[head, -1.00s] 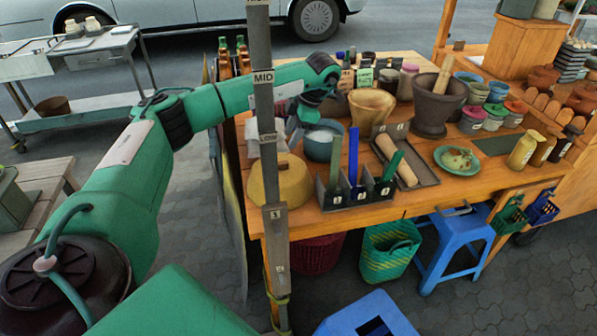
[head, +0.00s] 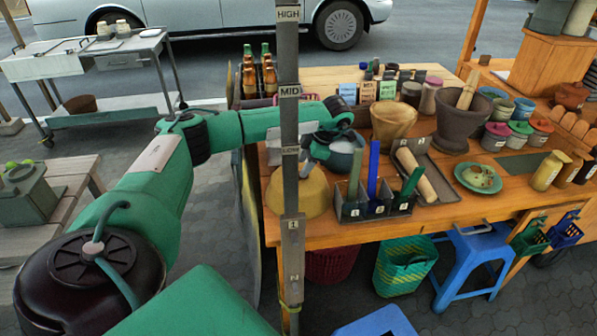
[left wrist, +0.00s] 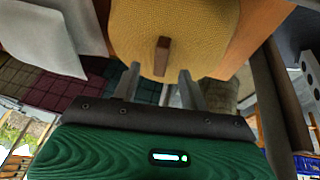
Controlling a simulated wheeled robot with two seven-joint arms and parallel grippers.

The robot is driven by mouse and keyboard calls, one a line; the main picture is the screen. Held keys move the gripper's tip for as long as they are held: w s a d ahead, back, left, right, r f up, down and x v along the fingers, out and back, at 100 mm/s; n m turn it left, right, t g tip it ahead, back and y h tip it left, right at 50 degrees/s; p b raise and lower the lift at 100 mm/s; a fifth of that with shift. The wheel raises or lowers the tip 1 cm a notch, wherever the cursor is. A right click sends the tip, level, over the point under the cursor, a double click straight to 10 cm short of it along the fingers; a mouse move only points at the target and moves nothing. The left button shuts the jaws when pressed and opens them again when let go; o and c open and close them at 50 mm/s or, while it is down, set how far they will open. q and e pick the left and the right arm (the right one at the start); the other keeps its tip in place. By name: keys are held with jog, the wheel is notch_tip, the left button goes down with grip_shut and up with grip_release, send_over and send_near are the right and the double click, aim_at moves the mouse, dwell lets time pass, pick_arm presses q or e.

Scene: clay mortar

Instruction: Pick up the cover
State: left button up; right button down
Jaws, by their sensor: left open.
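The cover is a yellow woven dome (head: 312,190) at the front left of the wooden table, partly hidden by the grey post. In the left wrist view the cover (left wrist: 190,25) fills the upper middle, with its brown handle (left wrist: 161,56) facing the camera. My left gripper (left wrist: 160,74) is open, its two grey fingers pointing toward the cover. The handle shows between the fingertips in the picture; I cannot tell how far off it is. In the head view my left gripper (head: 318,142) is above and behind the cover, its fingers hard to make out. My right gripper is not in view.
A grey post (head: 291,220) with labels stands just in front of the cover. A numbered rack (head: 375,208) stands close to its right.

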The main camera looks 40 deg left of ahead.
pick_arm(q)
jog(key=shift+x, duration=1.4)
jog(key=c, duration=0.9)
grip_shut()
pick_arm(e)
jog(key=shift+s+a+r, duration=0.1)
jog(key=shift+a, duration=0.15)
pick_arm(q)
jog(key=shift+r, duration=0.1)
